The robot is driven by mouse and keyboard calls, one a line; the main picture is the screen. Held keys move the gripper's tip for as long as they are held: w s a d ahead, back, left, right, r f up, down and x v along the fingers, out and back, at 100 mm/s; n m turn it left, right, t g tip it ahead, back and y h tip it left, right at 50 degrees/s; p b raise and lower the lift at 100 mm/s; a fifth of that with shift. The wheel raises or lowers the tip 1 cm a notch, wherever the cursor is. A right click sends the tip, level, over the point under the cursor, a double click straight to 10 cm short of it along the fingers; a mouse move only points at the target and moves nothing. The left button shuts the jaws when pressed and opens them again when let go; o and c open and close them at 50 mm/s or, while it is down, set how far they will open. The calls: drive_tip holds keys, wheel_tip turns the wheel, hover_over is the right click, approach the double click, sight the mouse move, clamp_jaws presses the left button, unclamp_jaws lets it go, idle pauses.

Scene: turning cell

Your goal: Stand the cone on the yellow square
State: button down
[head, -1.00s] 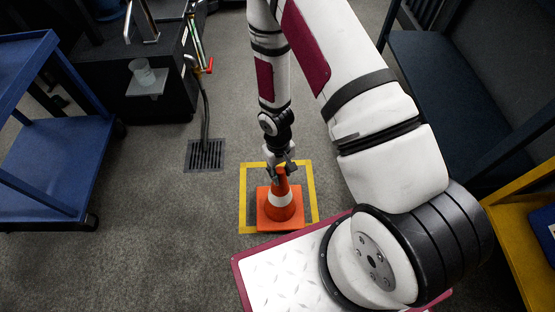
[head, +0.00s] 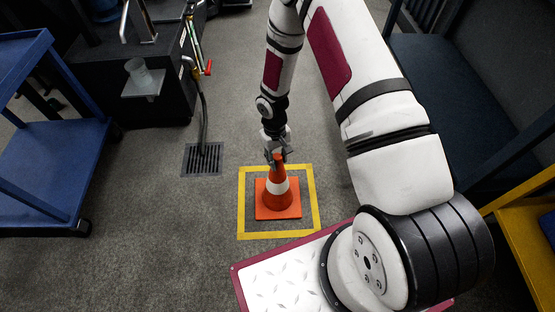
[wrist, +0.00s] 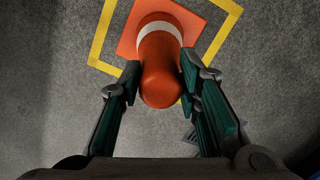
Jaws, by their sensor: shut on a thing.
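The orange cone (head: 279,188) with a white band is upright, its square base within the yellow square outline (head: 316,205) on the floor. In the head view there is a grey gap on every side of the base. My gripper (head: 277,157) is at the cone's top, pointing down. In the wrist view the fingers (wrist: 160,78) are on either side of the cone's tip (wrist: 160,85), shut on it. The yellow outline (wrist: 98,38) also shows around the base there. I cannot tell whether the base touches the floor.
A floor drain grate (head: 202,159) lies left of the square. A blue cart (head: 50,165) stands at the left, and a dark machine with a small shelf (head: 143,84) behind. A dark blue bench (head: 440,90) and a yellow frame (head: 525,225) are on the right.

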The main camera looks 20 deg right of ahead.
drive_tip(key=c, duration=1.2)
unclamp_jaws()
wheel_tip(320, 180, up, 29)
drive_tip(key=d+h+p, duration=0.1)
drive_tip(key=d+p, duration=0.1)
drive_tip(key=p, duration=0.3)
drive_tip(key=s+r+m, duration=0.1)
drive_tip(key=s+r, duration=0.7)
drive_tip(key=r, duration=0.6)
drive_tip(key=shift+m+t+y, duration=0.3)
drive_tip(key=shift+t+y, duration=0.3)
drive_tip(key=shift+t, duration=0.2)
drive_tip(key=s+r, duration=0.3)
drive_tip(key=s, duration=0.5)
drive_tip(key=s+a+r, duration=0.1)
drive_tip(key=s+r, duration=0.2)
drive_tip(key=s, duration=0.5)
drive_tip(key=s+a+r, duration=0.1)
drive_tip(key=s+r, duration=0.2)
drive_tip(key=s, duration=0.5)
drive_tip(key=shift+s+a+r, duration=0.1)
drive_tip(key=shift+a+r, duration=0.05)
drive_tip(key=shift+r, duration=0.05)
